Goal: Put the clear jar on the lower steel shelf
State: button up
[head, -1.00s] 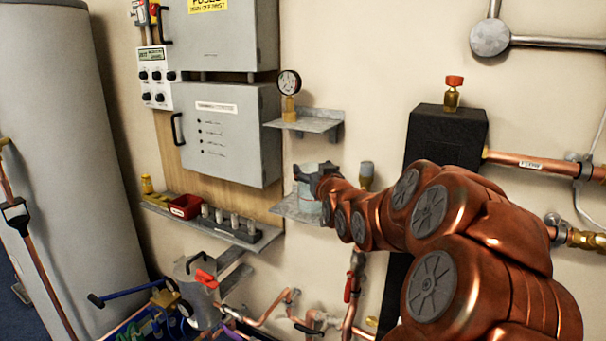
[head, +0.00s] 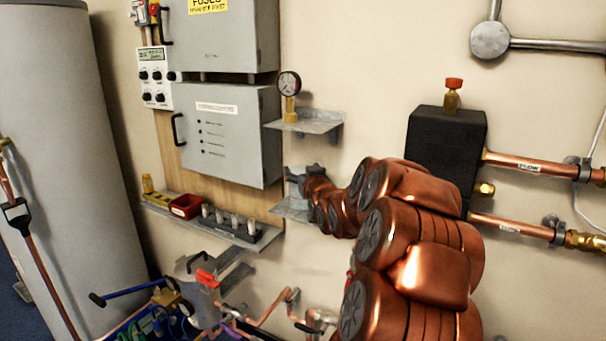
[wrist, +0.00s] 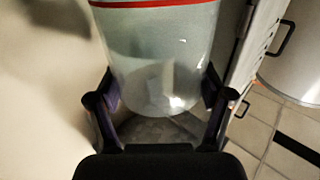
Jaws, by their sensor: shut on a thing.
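The clear jar (wrist: 165,55), with a red band, stands between my gripper's fingers in the wrist view. My gripper (wrist: 160,88) is shut on it, one finger on each side. In the head view my gripper (head: 298,173) is at the lower steel shelf, and my arm hides most of the jar. The lower steel shelf (head: 288,212) shows only its left part, beneath the gripper. In the wrist view a grey shelf surface (wrist: 158,132) lies below the jar's base. I cannot tell whether the base touches it.
An upper steel shelf (head: 318,122) holds a pressure gauge (head: 289,84) just above my gripper. A grey cabinet (head: 228,138) is close on the left. A ledge with a red bin (head: 186,206) runs lower left. A black box (head: 447,150) and copper pipes are right.

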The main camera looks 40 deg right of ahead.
jog(key=shift+f, duration=0.45)
jog(key=shift+f, duration=0.1)
jog(key=shift+f, duration=0.15)
jog(key=o, duration=1.7)
jog(key=shift+s+r, duration=0.15)
jog(key=shift+r, duration=0.1)
jog(key=b+v, duration=0.1)
jog(key=v, duration=1)
jog(key=shift+s+a+f, duration=0.1)
jog(key=shift+s+a, duration=0.1)
jog(key=shift+s, duration=0.15)
